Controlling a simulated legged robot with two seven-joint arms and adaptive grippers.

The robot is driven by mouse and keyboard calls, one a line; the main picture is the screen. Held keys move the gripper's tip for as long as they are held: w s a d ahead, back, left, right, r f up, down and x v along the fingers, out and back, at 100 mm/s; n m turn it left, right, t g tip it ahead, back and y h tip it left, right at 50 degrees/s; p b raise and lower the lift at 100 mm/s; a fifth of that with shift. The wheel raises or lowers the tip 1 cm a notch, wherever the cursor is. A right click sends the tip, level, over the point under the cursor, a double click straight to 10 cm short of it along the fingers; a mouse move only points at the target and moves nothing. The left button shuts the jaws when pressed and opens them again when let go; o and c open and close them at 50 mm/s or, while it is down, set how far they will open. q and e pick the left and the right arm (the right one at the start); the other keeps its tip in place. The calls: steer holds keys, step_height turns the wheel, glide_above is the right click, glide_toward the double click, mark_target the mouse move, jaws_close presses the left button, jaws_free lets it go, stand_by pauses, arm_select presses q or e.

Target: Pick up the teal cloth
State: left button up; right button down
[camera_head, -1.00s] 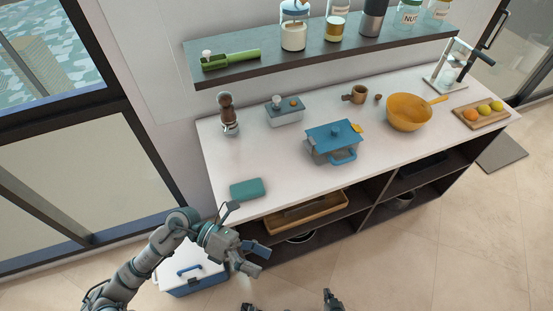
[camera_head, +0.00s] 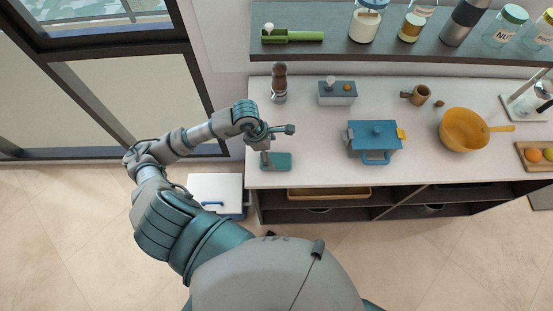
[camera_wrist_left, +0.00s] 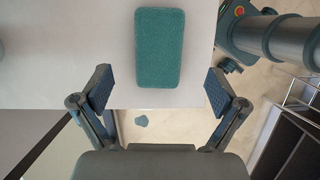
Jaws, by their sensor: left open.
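The teal cloth (camera_head: 281,162) lies as a flat folded pad near the front left corner of the white counter (camera_head: 330,180). In the left wrist view the cloth (camera_wrist_left: 160,47) lies straight ahead, upright in the picture and centred between the fingers. My left gripper (camera_head: 278,145) is open at the cloth, one finger showing over it and the other farther back. In the left wrist view the open jaws (camera_wrist_left: 160,90) are spread wider than the cloth, with nothing between them gripped. My right gripper is not in view.
A blue-lidded pot (camera_head: 374,141), a pepper mill (camera_head: 279,84), a grey box (camera_head: 338,94) and an orange bowl (camera_head: 464,130) stand on the counter. A shelf (camera_head: 340,50) with jars hangs above the back. A white-and-blue cooler (camera_head: 216,192) stands on the floor at left.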

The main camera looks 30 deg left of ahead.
mark_target(275, 160)
arm_select(q)
steer(key=shift+d+f, duration=0.35)
steer(key=shift+f, duration=0.3)
steer(key=f, duration=0.3)
steer(key=f+p, duration=0.1)
steer(key=f, duration=0.1)
steer(key=shift+w+a+f, duration=0.15)
steer(key=shift+w, duration=0.25)
steer(key=shift+d, duration=0.25)
steer(key=shift+c, duration=0.8)
steer(key=shift+d, duration=0.15)
steer(key=c, duration=1)
